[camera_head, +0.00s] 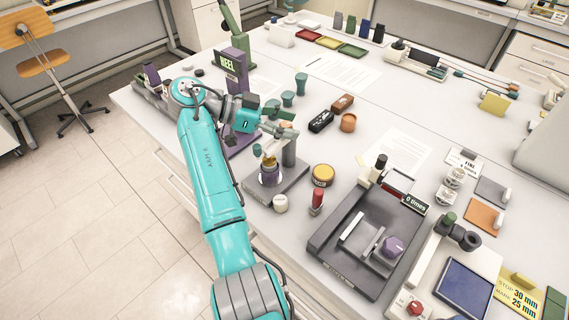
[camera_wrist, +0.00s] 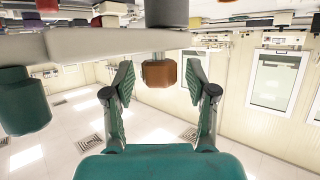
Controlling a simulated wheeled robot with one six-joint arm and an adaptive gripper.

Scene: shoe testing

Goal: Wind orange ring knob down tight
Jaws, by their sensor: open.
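The orange-brown ring knob (camera_wrist: 160,74) shows in the wrist view, faceted and set against a grey bar (camera_wrist: 90,43). My gripper (camera_wrist: 160,92) is open, one finger on each side of the knob, with visible gaps to both. The knob's depth relative to the fingertips is hard to tell. In the head view my gripper (camera_head: 279,130) is at the top of a small grey stand (camera_head: 289,152), above its dark base plate (camera_head: 290,184). There my fingers mostly hide the knob.
A yellow-lidded jar (camera_head: 323,175), a red-topped piece (camera_head: 317,199) and a small cream pot (camera_head: 280,203) stand near the stand. Green spools (camera_head: 301,83), a dark block (camera_head: 321,121) and an orange cup-like piece (camera_head: 348,123) lie behind. A large dark tester (camera_head: 345,276) fills the front right.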

